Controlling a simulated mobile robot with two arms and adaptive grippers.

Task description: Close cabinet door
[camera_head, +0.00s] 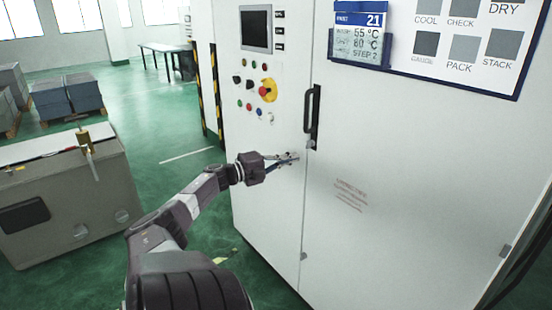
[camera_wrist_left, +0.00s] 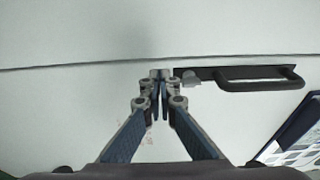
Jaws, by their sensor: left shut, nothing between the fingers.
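The white cabinet door (camera_head: 400,190) fills the right of the head view. It looks flush, or nearly so, with the cabinet's left front panel (camera_head: 262,200), with a thin seam between them. A black handle (camera_head: 312,115) is fixed upright near the door's left edge; it also shows in the left wrist view (camera_wrist_left: 258,78). My left gripper (camera_head: 294,158) is just below the handle, at the seam. In the left wrist view its fingertips (camera_wrist_left: 161,73) are together and empty, close to the door surface; I cannot tell whether they touch it. My right gripper is not in view.
The left panel carries a screen (camera_head: 256,29), several buttons and a red-yellow emergency knob (camera_head: 268,90). A sign board (camera_head: 455,45) hangs on the door. A grey machine box (camera_head: 70,195) stands at left. Green floor (camera_head: 150,110) between is clear.

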